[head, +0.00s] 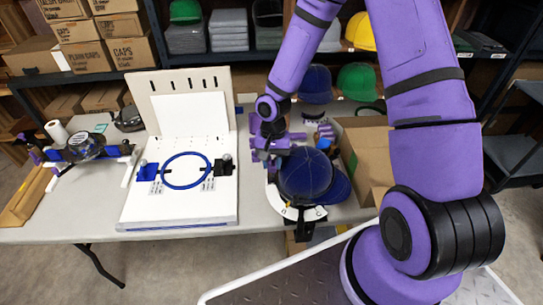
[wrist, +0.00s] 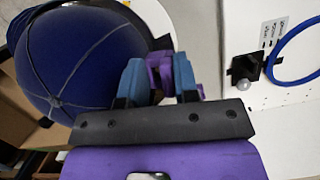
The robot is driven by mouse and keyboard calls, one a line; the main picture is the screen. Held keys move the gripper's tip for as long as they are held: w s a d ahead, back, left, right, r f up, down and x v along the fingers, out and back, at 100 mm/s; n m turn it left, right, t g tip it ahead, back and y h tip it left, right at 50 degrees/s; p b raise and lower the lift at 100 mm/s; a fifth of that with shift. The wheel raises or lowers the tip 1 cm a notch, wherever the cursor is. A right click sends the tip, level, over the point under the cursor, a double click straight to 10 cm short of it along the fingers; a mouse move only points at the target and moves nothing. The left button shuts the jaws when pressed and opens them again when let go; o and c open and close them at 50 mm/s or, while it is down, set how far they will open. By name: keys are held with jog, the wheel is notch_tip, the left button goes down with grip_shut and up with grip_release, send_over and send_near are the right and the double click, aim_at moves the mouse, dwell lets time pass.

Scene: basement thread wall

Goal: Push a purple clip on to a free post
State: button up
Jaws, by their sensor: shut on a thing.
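My gripper (wrist: 160,78) is shut on a purple clip (wrist: 159,70), which sits between its two blue fingertips in the wrist view. In the head view my gripper (head: 270,148) is at the left side of a dark blue cap (head: 305,172), near its crown. The cap sits on a white and black holder (head: 292,212) at the table's front edge, brim to the right. In the wrist view the cap (wrist: 75,60) lies just left of the fingers, with a dark band along its edge. I cannot make out a free post; the fingers and cap hide part of the holder.
A white board (head: 140,205) with a blue hoop (head: 186,170) stands left of the cap. An open cardboard box (head: 368,165) is close on the right. A blue fixture (head: 75,155) with a dark cap is at the table's far left. Shelves with caps and boxes line the back.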

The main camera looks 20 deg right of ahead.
jog(key=shift+w+d+f, duration=0.15)
jog(key=shift+w+f, duration=0.05)
jog(key=shift+f, duration=0.65)
jog(key=shift+w+d+f, duration=0.15)
jog(key=shift+w+f, duration=0.05)
jog(key=shift+f, duration=0.75)
jog(key=shift+s+d+f, duration=0.1)
jog(key=shift+s+d, duration=0.05)
jog(key=shift+d, duration=0.05)
jog(key=o, duration=0.8)
jog(key=shift+o, duration=0.2)
jog(key=shift+c, duration=0.3)
jog(key=shift+d, duration=0.1)
